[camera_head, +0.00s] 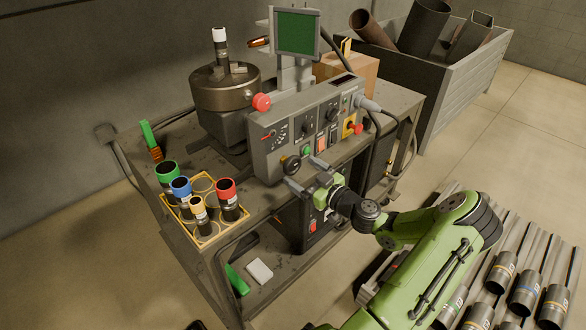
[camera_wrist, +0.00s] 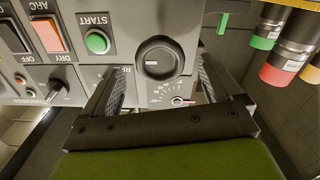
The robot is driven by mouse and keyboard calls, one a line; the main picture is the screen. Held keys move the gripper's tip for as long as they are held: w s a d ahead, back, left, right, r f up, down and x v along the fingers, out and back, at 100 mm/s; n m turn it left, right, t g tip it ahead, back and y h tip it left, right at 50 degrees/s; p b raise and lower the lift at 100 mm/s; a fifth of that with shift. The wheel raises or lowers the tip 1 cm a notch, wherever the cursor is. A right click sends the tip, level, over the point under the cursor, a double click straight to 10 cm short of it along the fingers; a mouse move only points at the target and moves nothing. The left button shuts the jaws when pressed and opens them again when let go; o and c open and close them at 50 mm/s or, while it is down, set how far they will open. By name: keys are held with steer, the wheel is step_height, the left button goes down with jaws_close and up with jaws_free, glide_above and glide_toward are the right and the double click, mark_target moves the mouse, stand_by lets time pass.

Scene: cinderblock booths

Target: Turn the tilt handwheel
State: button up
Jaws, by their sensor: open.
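The grey control box (camera_head: 315,125) stands on a cart, beside a round metal turntable (camera_head: 225,88) that bears a dark cylinder. A black round knob (camera_head: 291,165) with a pale mark sits low on the box front. It also shows in the wrist view (camera_wrist: 157,60), above a printed scale. A red round knob (camera_head: 262,102) is at the box's upper left. I cannot tell which of these is the tilt handwheel. My gripper (camera_head: 304,174) is open and empty in front of the box's lower left. In the wrist view its fingers (camera_wrist: 157,75) stand either side of the black knob, contact unclear.
A yellow-rimmed rack (camera_head: 208,239) with several colour-capped cylinders stands left of my gripper. A green START button (camera_wrist: 97,41) and a red-orange switch (camera_wrist: 47,36) are near the black knob. A grey crate (camera_head: 459,82) with pipes is behind; metal tubes (camera_head: 525,288) lie at right.

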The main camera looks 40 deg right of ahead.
mark_target(295, 167)
steer(key=w, duration=0.4)
steer(key=shift+w, duration=0.15)
steer(key=c, duration=1)
steer(key=shift+a, duration=0.1)
